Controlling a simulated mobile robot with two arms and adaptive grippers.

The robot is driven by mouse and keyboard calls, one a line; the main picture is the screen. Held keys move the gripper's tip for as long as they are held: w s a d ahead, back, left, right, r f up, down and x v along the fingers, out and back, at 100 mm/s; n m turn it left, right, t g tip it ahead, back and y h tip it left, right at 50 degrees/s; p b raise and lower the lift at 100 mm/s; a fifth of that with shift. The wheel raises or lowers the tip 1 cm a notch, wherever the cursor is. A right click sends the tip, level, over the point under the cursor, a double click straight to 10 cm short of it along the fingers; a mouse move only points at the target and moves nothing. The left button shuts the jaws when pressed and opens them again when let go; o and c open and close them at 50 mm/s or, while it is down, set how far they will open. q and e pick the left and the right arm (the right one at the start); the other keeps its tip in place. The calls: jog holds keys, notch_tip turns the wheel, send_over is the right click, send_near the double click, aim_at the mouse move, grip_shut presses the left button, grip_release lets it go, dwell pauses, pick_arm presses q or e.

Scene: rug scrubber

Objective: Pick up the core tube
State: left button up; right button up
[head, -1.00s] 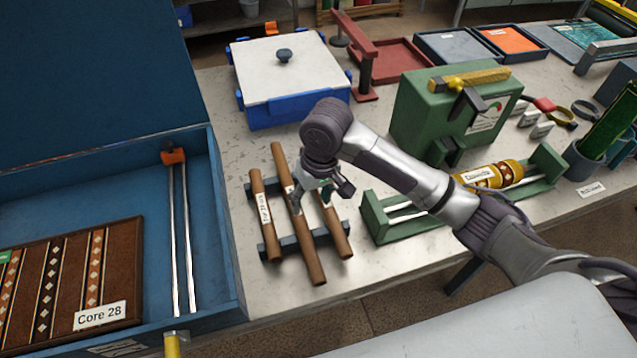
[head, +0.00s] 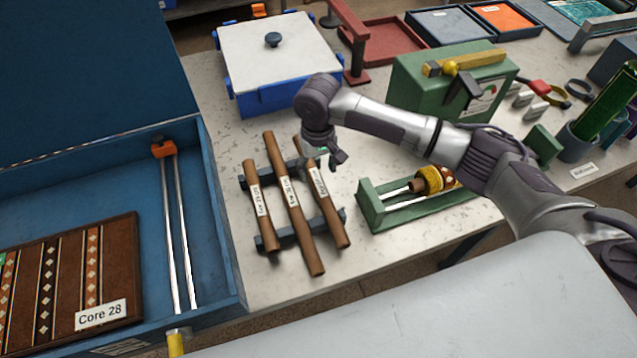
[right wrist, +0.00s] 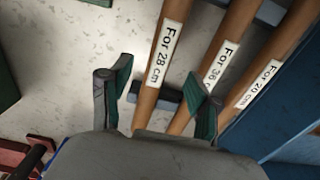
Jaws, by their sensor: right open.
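Three brown core tubes lie side by side on a dark rack (head: 270,242) on the bench. The left tube (head: 258,205) is labelled for 20 cm, the middle tube (head: 294,205) for 36 cm, and the right tube (head: 328,210) for 28 cm. My right gripper (head: 325,160) is open over the far end of the right tube. In the right wrist view, the 28 cm tube (right wrist: 160,65) runs between the two spread fingers (right wrist: 158,98). I cannot tell the remaining height. My left gripper is out of view.
A blue case (head: 215,230) with a Core 28 panel (head: 100,290) stands left of the rack. A white-lidded blue box (head: 275,90) is behind. A green cradle (head: 372,212) holding a yellow-brown roll and a green machine (head: 410,85) are to the right.

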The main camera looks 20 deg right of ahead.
jog(key=f, duration=0.2)
jog(key=f+p, duration=0.1)
jog(key=shift+s+f, duration=0.35)
jog(key=shift+f, duration=0.55)
jog(key=shift+c, duration=1)
grip_shut()
